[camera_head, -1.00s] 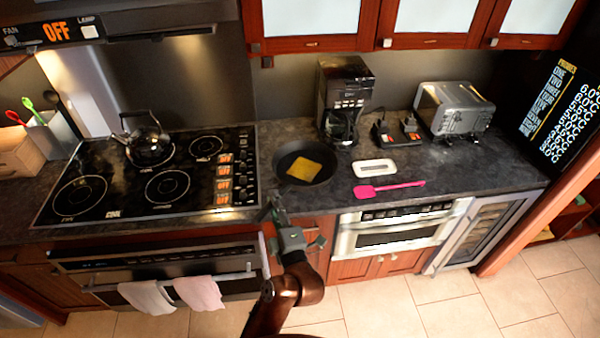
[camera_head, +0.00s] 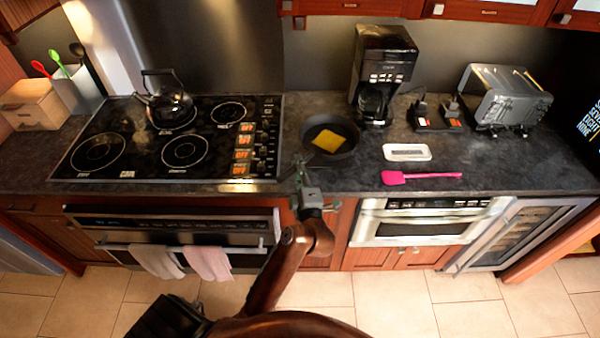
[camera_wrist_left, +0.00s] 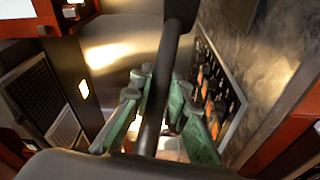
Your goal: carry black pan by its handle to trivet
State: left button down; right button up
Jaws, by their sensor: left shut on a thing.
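The black pan (camera_head: 343,148) is at the counter's front, right of the cooktop, with a flat yellow square (camera_head: 328,140) in it. My left gripper (camera_head: 301,177) is at the counter's front edge, below and left of the pan. In the left wrist view my left gripper (camera_wrist_left: 158,108) is shut around the dark pan handle (camera_wrist_left: 171,55), which runs between its green fingers. I cannot tell whether the pan touches the counter. No trivet can be made out for sure; a white rectangular piece (camera_head: 407,152) lies right of the pan. My right gripper is not in view.
A coffee maker (camera_head: 384,65) stands behind the pan and a toaster (camera_head: 505,98) at the back right. A pink spatula (camera_head: 420,177) lies near the front edge. The cooktop (camera_head: 145,177) on the left carries a kettle (camera_head: 168,102).

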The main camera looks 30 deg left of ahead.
pick_arm(q)
jog(key=w+f, duration=0.1)
jog(key=w+a+f+b, duration=0.1)
jog(key=f, duration=0.1)
jog(key=w+a+f, duration=0.1)
jog(key=shift+w+f, duration=0.2)
jog(key=shift+f, duration=0.2)
jog(key=f+b, duration=0.1)
jog(key=f, duration=0.1)
jog(key=f+b, duration=0.1)
jog(key=shift+w+a+f, duration=0.2)
jog(key=shift+f, duration=0.2)
jog(key=shift+r, duration=0.1)
jog(key=c, duration=2.3)
grip_release()
jog(key=shift+f, duration=0.2)
jog(key=o, duration=0.5)
jog(key=shift+c, duration=0.2)
jog(key=v, duration=1.2)
jog(key=shift+p, duration=0.4)
jog(key=shift+r, duration=0.1)
